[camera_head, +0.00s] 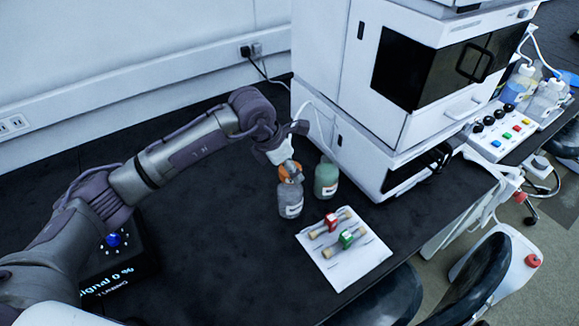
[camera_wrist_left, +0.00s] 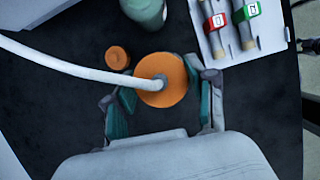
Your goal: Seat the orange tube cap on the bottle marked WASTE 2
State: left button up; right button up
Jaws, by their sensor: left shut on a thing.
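The orange tube cap (camera_wrist_left: 163,82), with a white tube in its centre, is between the fingers of my left gripper (camera_wrist_left: 162,98), which is shut on it. In the head view the cap (camera_head: 291,172) and my left gripper (camera_head: 288,164) are right above a grey bottle (camera_head: 290,203). I cannot tell whether the cap touches its neck. A green bottle (camera_head: 326,181) stands just right of it and also shows in the wrist view (camera_wrist_left: 146,10). Both labels are too small to read. In the wrist view the cap hides the grey bottle. My right gripper is out of view.
A smaller plain orange cap (camera_wrist_left: 117,58) lies beside the held cap in the wrist view. A white mat (camera_head: 341,275) with red-marked (camera_head: 331,222) and green-marked (camera_head: 346,239) columns lies front right. The white instrument stack (camera_head: 400,90) stands behind. The black bench is clear in front.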

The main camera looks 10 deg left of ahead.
pick_arm(q)
jog(key=shift+f, duration=0.15)
jog(key=shift+f+b, duration=0.8)
jog(key=shift+b, duration=0.1)
jog(key=shift+f+b, duration=0.45)
jog(key=shift+b, duration=0.1)
jog(key=o, duration=1.5)
jog(key=shift+o, duration=0.2)
